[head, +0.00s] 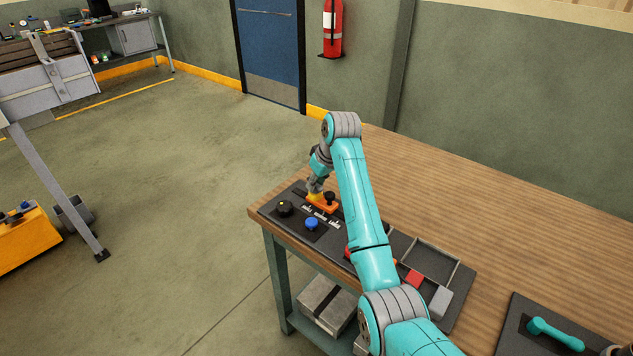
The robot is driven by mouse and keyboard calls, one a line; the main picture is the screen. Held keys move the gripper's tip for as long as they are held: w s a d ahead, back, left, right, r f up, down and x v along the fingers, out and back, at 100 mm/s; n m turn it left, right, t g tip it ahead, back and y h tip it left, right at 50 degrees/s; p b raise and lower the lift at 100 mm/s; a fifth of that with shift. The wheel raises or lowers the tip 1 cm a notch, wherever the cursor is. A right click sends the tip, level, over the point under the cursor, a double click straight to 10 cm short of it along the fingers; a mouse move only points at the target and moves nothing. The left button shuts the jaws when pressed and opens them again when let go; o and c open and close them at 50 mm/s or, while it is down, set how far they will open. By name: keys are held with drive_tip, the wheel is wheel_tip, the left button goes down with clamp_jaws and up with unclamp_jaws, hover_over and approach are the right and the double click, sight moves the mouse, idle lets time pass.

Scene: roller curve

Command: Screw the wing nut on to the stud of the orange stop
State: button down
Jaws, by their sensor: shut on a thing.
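The orange stop (327,206) sits on the dark panel (267,210) at the near left corner of the wooden table. A black knob (329,197) stands up at its right part. My gripper (314,190) points down over the left end of the stop, with its fingers shut. A small yellow-orange patch shows right at the fingertips, and I take the thing held there to be the wing nut. It is too small here to make out its wings. The stud is hidden or too small to see, so I cannot tell whether the nut touches it.
On the panel are a black knob with a yellow dot (284,208) and a blue knob (311,223). A teal tool (555,333) lies at right. The table's far side is clear.

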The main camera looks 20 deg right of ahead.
drive_tip(key=shift+s+f+m, duration=0.1)
drive_tip(key=shift+f+m, duration=0.05)
drive_tip(key=shift+m, duration=0.15)
drive_tip(key=m+h, duration=0.2)
drive_tip(key=m, duration=0.3)
drive_tip(key=shift+m, duration=0.3)
drive_tip(key=shift+d+m+h, duration=0.2)
drive_tip(key=shift+m+h, duration=0.4)
drive_tip(key=shift+m, duration=0.3)
